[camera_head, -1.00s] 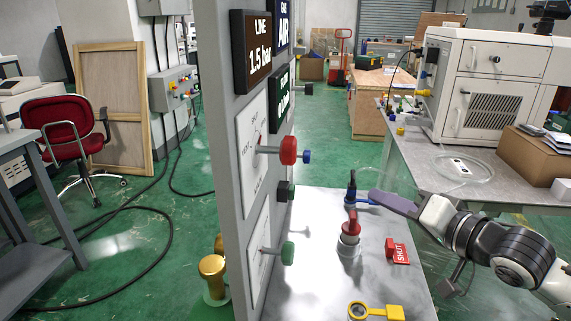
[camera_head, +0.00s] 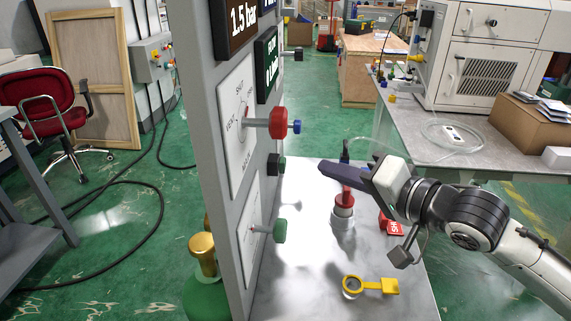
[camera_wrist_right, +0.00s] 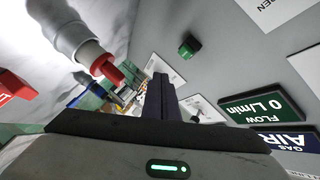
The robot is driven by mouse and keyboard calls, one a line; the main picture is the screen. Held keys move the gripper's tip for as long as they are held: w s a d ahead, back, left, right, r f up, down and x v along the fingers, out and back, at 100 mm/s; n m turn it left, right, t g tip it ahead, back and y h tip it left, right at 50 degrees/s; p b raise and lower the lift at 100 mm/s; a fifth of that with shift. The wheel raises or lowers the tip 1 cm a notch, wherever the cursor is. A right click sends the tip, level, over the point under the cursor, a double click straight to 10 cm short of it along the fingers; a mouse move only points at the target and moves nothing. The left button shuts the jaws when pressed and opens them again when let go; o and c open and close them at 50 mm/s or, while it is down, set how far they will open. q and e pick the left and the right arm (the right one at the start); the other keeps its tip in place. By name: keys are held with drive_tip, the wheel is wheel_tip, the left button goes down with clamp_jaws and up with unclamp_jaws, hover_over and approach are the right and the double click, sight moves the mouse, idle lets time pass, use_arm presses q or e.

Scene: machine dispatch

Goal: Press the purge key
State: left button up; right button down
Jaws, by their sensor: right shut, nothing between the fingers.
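A small square dark green key (camera_head: 275,163) sticks out of the grey panel (camera_head: 215,200), between the red knob (camera_head: 282,123) and the green knob (camera_head: 279,231). It also shows in the right wrist view (camera_wrist_right: 189,46). I cannot read a purge label on it. My right gripper (camera_head: 325,171) is shut and empty, with its dark fingers pointing left toward the panel. Its tips are to the right of the key in the head view, and a gap shows between them. In the wrist view the fingers (camera_wrist_right: 160,95) are below the key and apart from it. My left gripper is not in view.
A red-capped fitting (camera_head: 344,203) stands on the bench under my right gripper. A red SHUT tag (camera_head: 394,228) and a yellow ring tag (camera_head: 385,286) are near it. A blue knob (camera_head: 296,127) sits behind the red one. The bench front (camera_head: 290,290) is clear.

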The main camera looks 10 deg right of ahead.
sight(283, 165)
drive_tip(key=a, duration=0.2)
drive_tip(key=w+a+p, duration=0.1)
drive_tip(key=a, duration=0.1)
drive_tip(key=shift+w, duration=0.15)
idle(0.9)
drive_tip(key=shift+a+r, duration=0.1)
idle(0.9)
drive_tip(key=shift+w+a+p, duration=0.1)
drive_tip(key=shift+a+p, duration=0.3)
drive_tip(key=shift+p, duration=0.2)
